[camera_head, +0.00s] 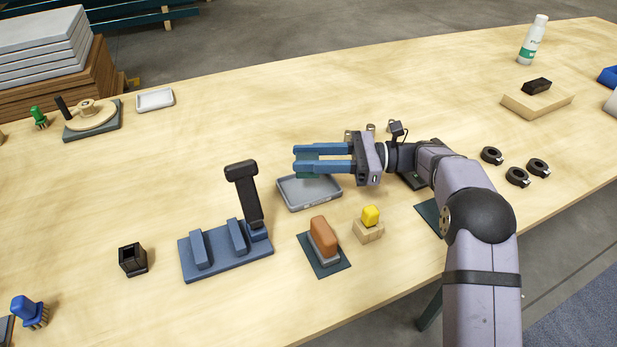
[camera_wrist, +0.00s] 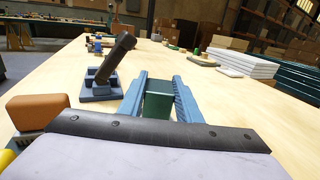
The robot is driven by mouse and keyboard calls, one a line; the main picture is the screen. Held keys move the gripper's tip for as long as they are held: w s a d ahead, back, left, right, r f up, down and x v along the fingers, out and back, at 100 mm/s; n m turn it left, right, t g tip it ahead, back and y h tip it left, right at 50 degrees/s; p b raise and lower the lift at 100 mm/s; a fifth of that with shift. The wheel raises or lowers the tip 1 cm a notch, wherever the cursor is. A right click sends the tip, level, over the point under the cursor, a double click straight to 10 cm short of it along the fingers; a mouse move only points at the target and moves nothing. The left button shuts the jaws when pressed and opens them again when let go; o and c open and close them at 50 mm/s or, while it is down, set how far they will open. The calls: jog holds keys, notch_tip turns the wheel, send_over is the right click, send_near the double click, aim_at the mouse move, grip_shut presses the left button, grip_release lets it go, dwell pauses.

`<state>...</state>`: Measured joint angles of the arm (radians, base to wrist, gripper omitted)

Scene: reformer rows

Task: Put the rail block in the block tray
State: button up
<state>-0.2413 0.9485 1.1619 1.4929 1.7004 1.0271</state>
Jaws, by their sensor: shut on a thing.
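My gripper (camera_head: 298,160) is shut on a dark green block, which I take to be the rail block (camera_wrist: 157,103). The block shows between the two blue fingers in the wrist view, and its lower part is partly hidden by a finger in the head view. The grey block tray (camera_head: 316,202) is a shallow open tray on the table. In the head view the fingers and block appear above the tray's back edge. The exact height cannot be told. The visible tray floor looks empty.
A blue rack with a tilted black-handled tool (camera_head: 243,190) stands left of the tray. A white tray (camera_head: 155,100) lies further back. The table behind the tray is mostly clear.

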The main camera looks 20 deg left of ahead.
aim_at(308, 175)
jog(key=shift+f, duration=2.6)
jog(key=o, duration=1.1)
jog(key=shift+b+v, duration=0.3)
jog(key=shift+v, duration=3.5)
jog(key=shift+r, duration=0.1)
